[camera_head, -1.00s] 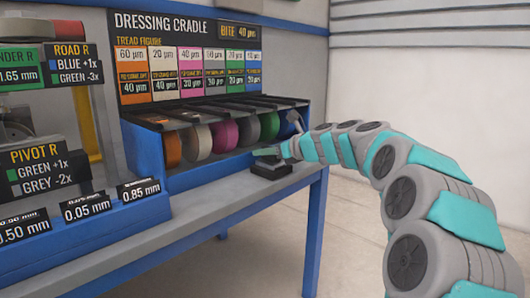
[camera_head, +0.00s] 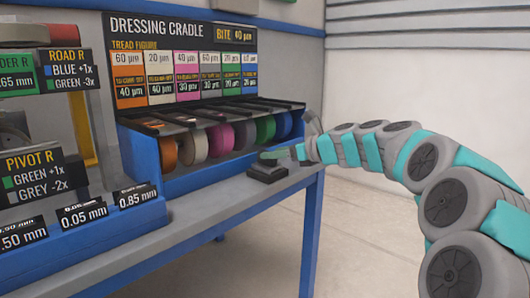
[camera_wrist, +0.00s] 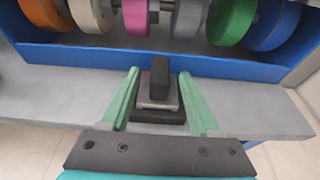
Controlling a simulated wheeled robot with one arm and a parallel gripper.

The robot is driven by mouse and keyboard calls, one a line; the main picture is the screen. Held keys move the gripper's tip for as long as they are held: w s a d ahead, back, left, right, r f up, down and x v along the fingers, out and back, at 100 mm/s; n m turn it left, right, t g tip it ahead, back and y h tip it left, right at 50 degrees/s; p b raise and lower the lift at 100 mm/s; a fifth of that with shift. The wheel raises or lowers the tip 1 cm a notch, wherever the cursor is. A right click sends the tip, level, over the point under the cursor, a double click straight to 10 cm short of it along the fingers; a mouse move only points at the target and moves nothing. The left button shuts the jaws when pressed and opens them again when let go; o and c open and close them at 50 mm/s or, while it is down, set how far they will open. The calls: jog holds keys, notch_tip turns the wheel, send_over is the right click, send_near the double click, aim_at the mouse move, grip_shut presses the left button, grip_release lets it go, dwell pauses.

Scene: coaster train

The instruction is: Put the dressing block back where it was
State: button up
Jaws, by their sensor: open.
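The dressing block (camera_wrist: 160,78) is a dark upright block with a grey part at its foot. It sits on a black base (camera_wrist: 146,117) on the bench in front of the cradle. In the head view the black base (camera_head: 268,173) stands near the bench's right end, and the block itself is mostly hidden by a green finger. My gripper (camera_wrist: 160,75) is open, with one green finger on each side of the block and a visible gap on both sides. In the head view my gripper (camera_head: 283,154) is right above the base.
The dressing cradle's blue front wall (camera_head: 215,164) runs behind the block, with several coloured wheels in a row, including a green one (camera_head: 265,130) and a blue one (camera_head: 284,125). The grey bench top (camera_head: 215,195) is clear left of the base. Its right edge is close.

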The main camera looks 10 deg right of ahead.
jog(key=v, duration=0.5)
jog(key=shift+s+d+r+p, duration=0.1)
jog(key=shift+s+d+p, duration=0.15)
jog(key=shift+s+p, duration=0.1)
jog(key=s+a+f+n+g+h, duration=0.1)
jog(key=s+a+f+n+g, duration=0.3)
jog(key=s+a+f+n, duration=0.55)
jog(key=s+a+f+n+g+h, duration=0.1)
jog(key=s+a+f+n+g, duration=0.45)
jog(key=s, duration=0.65)
jog(key=s+d+f+n+g+h, duration=0.1)
jog(key=s+d+f+n+h, duration=0.1)
jog(key=s, duration=0.6)
jog(key=s+d+f+n+g+h, duration=0.1)
jog(key=s+d+f+n+h, duration=0.1)
jog(key=s+d+f+n, duration=0.2)
jog(key=s+d+f+n+g+h, duration=0.2)
jog(key=s+f+n, duration=0.5)
jog(key=s, duration=0.5)
jog(key=shift+s+d+n+h, duration=0.3)
jog(key=shift+s+d+n, duration=0.1)
jog(key=shift+d, duration=0.1)
jog(key=shift+r, duration=0.1)
